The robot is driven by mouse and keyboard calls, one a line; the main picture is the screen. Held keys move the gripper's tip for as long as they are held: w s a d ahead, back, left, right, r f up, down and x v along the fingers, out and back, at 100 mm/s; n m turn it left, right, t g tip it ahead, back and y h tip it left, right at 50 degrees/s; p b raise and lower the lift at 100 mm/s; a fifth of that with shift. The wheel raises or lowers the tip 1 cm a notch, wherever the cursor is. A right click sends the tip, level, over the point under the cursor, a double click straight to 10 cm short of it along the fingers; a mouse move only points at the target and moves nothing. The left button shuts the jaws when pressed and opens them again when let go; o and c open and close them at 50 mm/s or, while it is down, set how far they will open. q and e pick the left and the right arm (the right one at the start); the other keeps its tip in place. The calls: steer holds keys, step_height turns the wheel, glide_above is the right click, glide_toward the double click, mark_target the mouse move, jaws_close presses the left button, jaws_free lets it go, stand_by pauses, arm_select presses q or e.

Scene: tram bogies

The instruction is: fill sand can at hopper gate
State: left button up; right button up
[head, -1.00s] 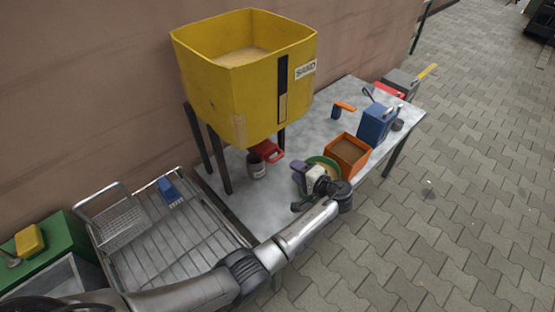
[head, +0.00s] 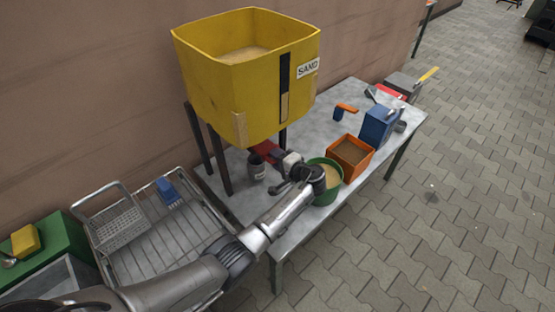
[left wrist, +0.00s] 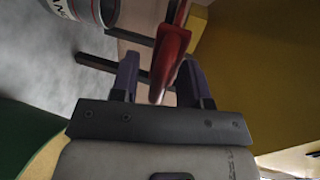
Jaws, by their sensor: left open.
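The yellow sand hopper (head: 215,95) stands on legs over the table, and its yellow side fills the right of the left wrist view (left wrist: 270,75). The red gate handle (head: 264,148) sticks out below it. The grey sand can (head: 257,170) with a white label stands on the table under the gate; its labelled side shows at the top left of the left wrist view (left wrist: 88,10). My left gripper (head: 278,156) is at the handle. In the left wrist view its purple fingers are open, one on each side of the red handle (left wrist: 172,50). My right gripper is out of view.
A green bucket of sand (head: 326,196) stands close beside my left wrist. An orange box (head: 361,169), a blue can (head: 376,126) and an orange-handled tool (head: 345,109) are farther right on the grey table (head: 315,128). A wire rack (head: 150,255) lies left.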

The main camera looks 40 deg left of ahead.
arm_select(q)
jaws_close()
stand_by(0.4)
steer(key=shift+s+d+f+p, duration=0.15)
steer(key=shift+d+p, duration=0.2)
steer(key=shift+d, duration=0.75)
steer(key=shift+c, duration=0.7)
jaws_free()
steer(key=shift+a, duration=0.1)
steer(key=shift+o, duration=0.7)
